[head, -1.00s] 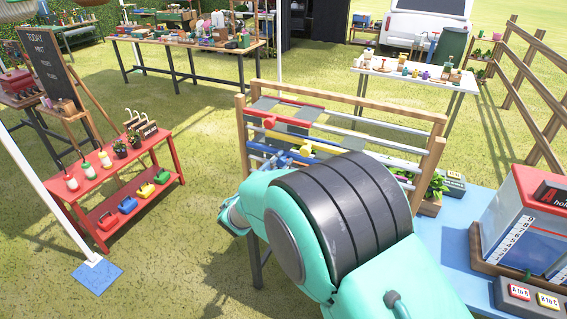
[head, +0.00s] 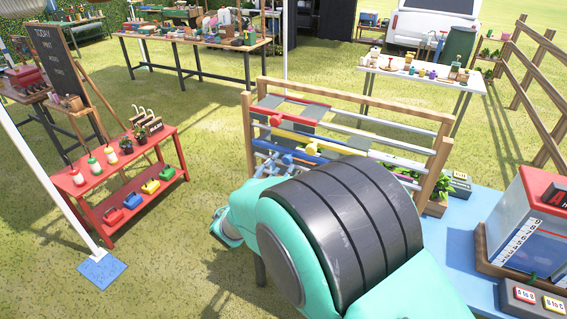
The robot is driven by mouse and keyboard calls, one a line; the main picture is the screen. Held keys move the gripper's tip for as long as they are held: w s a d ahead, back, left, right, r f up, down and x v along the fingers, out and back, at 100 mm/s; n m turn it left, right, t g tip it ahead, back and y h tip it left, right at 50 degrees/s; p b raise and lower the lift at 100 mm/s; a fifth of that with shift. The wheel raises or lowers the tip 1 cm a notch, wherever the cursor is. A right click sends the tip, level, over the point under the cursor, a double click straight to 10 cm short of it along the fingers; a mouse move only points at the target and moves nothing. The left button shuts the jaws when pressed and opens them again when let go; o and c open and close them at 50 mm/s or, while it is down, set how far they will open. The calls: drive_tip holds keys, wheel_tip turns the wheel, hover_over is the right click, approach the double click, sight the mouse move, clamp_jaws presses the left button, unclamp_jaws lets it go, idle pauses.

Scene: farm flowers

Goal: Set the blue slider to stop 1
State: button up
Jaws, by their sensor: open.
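A wooden-framed rack (head: 446,135) stands in the middle of the head view, with several coloured rails across it. A red knob (head: 275,120) sits on the upper red rail near the left post. What looks like my gripper (head: 271,164), with pale blue-grey fingers, is at the rack's lower left, left of the blue slider and apart from it. It is open and appears empty. My teal and black arm covers the rack's lower part, and I cannot read stop marks.
A blue table (head: 455,230) at the right bears a red-topped box (head: 535,215) and a button panel (head: 535,298). A red shelf (head: 95,215) stands at the left, with open grass between.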

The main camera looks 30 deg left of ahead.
drive_tip(key=s, duration=0.7)
drive_tip(key=shift+w, duration=0.1)
idle(0.4)
